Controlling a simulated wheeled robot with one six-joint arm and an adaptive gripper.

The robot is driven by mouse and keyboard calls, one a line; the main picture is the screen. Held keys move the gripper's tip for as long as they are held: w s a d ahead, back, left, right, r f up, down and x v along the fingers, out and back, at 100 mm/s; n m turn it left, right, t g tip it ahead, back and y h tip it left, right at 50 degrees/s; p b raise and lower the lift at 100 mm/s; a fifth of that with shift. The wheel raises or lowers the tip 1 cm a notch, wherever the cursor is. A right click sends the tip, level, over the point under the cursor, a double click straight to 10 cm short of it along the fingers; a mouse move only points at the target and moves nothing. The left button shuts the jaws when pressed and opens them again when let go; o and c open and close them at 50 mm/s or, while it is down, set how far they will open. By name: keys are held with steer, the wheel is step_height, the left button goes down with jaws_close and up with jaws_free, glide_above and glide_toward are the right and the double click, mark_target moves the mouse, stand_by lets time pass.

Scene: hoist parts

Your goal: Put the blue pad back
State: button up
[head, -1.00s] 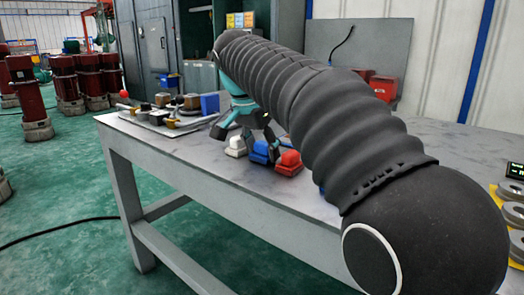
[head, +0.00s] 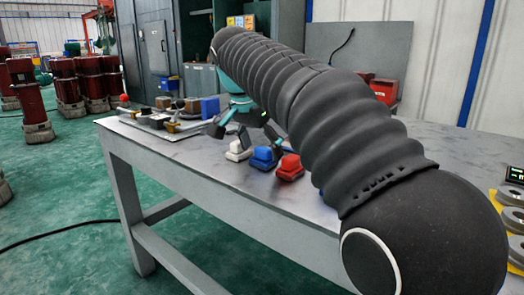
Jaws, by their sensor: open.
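The blue pad (head: 263,157) rests on the grey table between a white pad (head: 238,151) on its left and a red pad (head: 290,167) on its right. My gripper (head: 246,136), black and teal, is open and empty, with its fingers above and behind the row of pads. No gap to the blue pad can be measured from this view. My dark sleeved arm crosses the picture from lower right and hides part of the table.
A flat board with small parts (head: 160,122) lies at the table's left end, with a blue block (head: 210,106) behind it. Red bins (head: 385,90) stand at the back. Grey rings (head: 510,220) lie on yellow at the right edge. The table's front left is clear.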

steer(key=p+v, duration=0.3)
steer(key=v, duration=0.7)
steer(key=shift+r, duration=0.25)
steer(key=shift+s, duration=0.1)
